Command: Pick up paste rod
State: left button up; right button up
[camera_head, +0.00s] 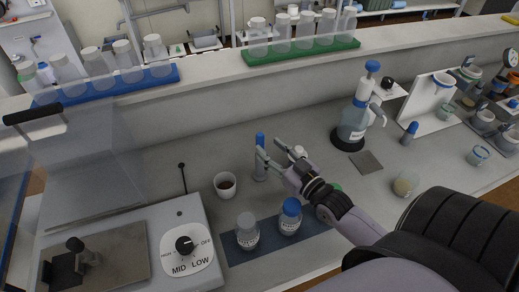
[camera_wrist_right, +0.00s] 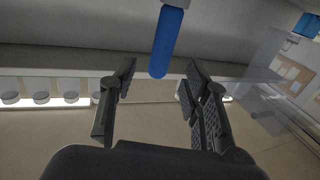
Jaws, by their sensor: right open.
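The paste rod, seen as a blue upright handle (camera_head: 260,139), stands on a grey base on the counter, right of a white cup. In the right wrist view the blue rod (camera_wrist_right: 166,42) hangs into the picture from the top, in line with the space between the fingers. My right gripper (camera_head: 268,149) is at the rod with its fingers apart; it also shows open in the right wrist view (camera_wrist_right: 159,78). I see no finger closed on the rod. The rod's lower part is partly hidden by a finger. My left gripper is not in view.
A white cup (camera_head: 225,185) with brown contents stands close left. Two bottles, one white-capped (camera_head: 247,232) and one blue-capped (camera_head: 290,217), stand on a dark blue mat in front. A dispenser bottle (camera_head: 354,123) stands right. A control box (camera_head: 178,262) with a dial is at the left.

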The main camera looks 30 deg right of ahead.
aim_at(263, 141)
jog(key=shift+w+r+p, duration=0.15)
jog(key=shift+w+p, duration=0.05)
jog(key=shift+w, duration=0.35)
jog(key=shift+w+r+p, duration=0.15)
jog(key=shift+w+p, duration=0.05)
jog(key=shift+w, duration=0.3)
jog(key=shift+w+a+f+p, duration=0.15)
jog(key=shift+w+p, duration=0.15)
jog(key=shift+w, duration=1.3)
jog(key=shift+w+f, duration=0.1)
jog(key=shift+w, duration=0.05)
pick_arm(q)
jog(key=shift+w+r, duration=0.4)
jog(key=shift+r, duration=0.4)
pick_arm(e)
jog(key=shift+c, duration=0.6)
grip_shut()
